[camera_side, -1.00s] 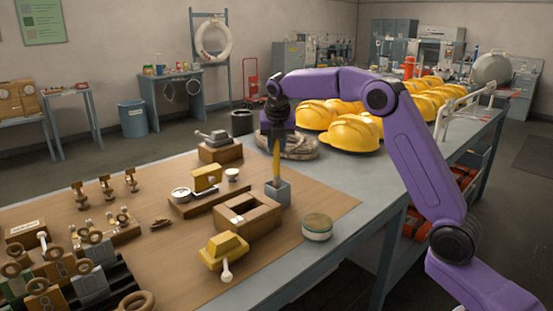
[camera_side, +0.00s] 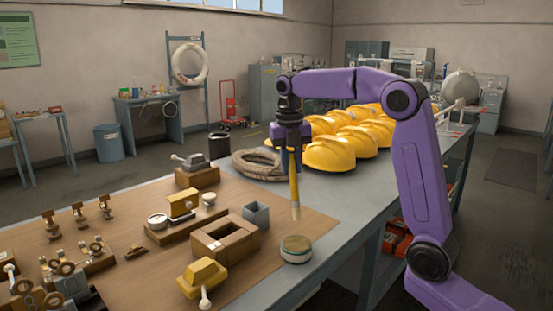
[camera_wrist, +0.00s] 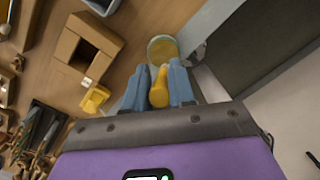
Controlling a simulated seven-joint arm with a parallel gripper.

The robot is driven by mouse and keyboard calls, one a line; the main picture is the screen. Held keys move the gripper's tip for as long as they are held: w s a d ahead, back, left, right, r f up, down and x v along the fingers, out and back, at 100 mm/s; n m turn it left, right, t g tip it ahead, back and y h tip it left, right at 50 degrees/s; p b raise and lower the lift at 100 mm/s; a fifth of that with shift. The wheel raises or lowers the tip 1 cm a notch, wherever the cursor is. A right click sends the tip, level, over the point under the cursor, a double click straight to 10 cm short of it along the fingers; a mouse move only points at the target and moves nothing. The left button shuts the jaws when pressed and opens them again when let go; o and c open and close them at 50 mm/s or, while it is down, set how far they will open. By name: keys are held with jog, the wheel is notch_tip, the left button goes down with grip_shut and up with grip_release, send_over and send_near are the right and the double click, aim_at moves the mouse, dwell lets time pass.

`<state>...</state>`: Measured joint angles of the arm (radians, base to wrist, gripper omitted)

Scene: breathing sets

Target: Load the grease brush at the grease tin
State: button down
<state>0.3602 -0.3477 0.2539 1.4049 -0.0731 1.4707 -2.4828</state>
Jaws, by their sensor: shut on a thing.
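My gripper (camera_side: 291,150) is shut on the yellow handle of the grease brush (camera_side: 295,190). The brush hangs nearly upright, its lower end just above the grease tin (camera_side: 296,250), with a small gap showing in the side view. The tin is round and pale with a green band and a brownish top, near the table's front edge. In the wrist view, the yellow brush end (camera_wrist: 159,90) sits between the two blue fingers of my gripper (camera_wrist: 158,80).
An empty-looking grey square cup (camera_side: 257,213) stands left of the tin. A wooden box with an opening (camera_side: 224,243) and a yellow block-like part (camera_side: 202,277) lie farther left. Yellow helmets (camera_side: 330,154) and a coiled rope (camera_side: 258,165) are behind.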

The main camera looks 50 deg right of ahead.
aim_at(292, 189)
jog(key=shift+s+f, duration=0.2)
jog(key=shift+f, duration=3.55)
jog(key=shift+w+r, duration=0.1)
jog(key=shift+r, duration=3.5)
